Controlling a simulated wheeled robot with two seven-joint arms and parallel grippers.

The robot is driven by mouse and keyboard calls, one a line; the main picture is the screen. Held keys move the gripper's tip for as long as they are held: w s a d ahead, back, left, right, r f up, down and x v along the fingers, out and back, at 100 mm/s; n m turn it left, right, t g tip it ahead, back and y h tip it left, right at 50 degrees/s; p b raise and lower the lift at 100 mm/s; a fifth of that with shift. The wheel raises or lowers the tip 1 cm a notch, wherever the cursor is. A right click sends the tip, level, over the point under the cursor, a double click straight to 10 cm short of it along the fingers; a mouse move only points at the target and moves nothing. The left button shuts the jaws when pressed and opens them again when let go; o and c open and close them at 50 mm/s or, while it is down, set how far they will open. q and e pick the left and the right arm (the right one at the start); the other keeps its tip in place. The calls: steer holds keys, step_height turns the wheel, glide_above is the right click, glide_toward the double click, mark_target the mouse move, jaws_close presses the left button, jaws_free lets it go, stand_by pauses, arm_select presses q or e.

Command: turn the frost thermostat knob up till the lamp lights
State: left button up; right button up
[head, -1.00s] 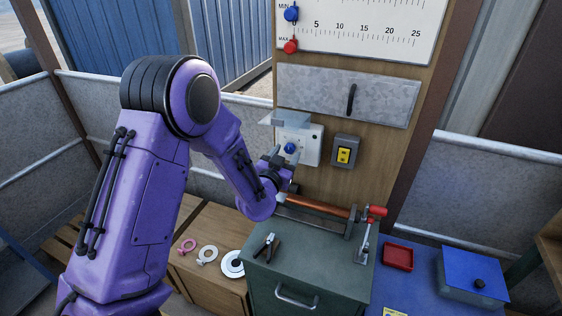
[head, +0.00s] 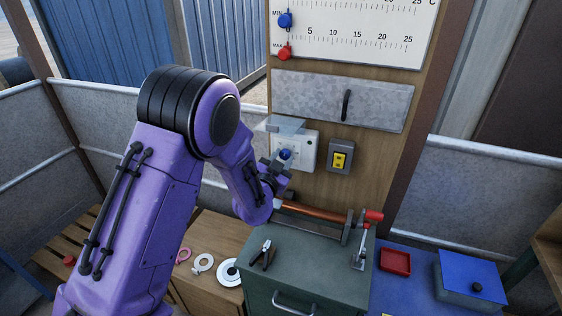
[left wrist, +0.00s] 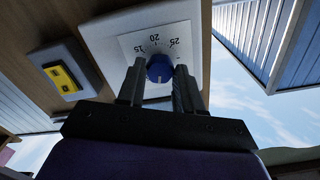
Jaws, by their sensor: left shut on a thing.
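My right gripper is not in view.
A grey box with a yellow switch (head: 340,158) is right of the thermostat. A large scale (head: 350,30) hangs above.

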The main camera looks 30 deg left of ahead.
arm_select(q)
steer(key=o, duration=0.5)
steer(key=shift+f+m, duration=0.1)
steer(key=shift+m, duration=1.1)
steer(key=o, duration=0.4)
steer(key=shift+d, duration=0.15)
steer(key=shift+c, duration=0.2)
steer(key=shift+a, duration=0.25)
steer(key=shift+s, duration=0.3)
steer(key=v, duration=0.5)
steer(key=shift+s+d, duration=0.15)
steer(key=shift+d, duration=0.1)
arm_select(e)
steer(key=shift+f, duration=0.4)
arm_select(q)
steer(key=shift+s, duration=0.1)
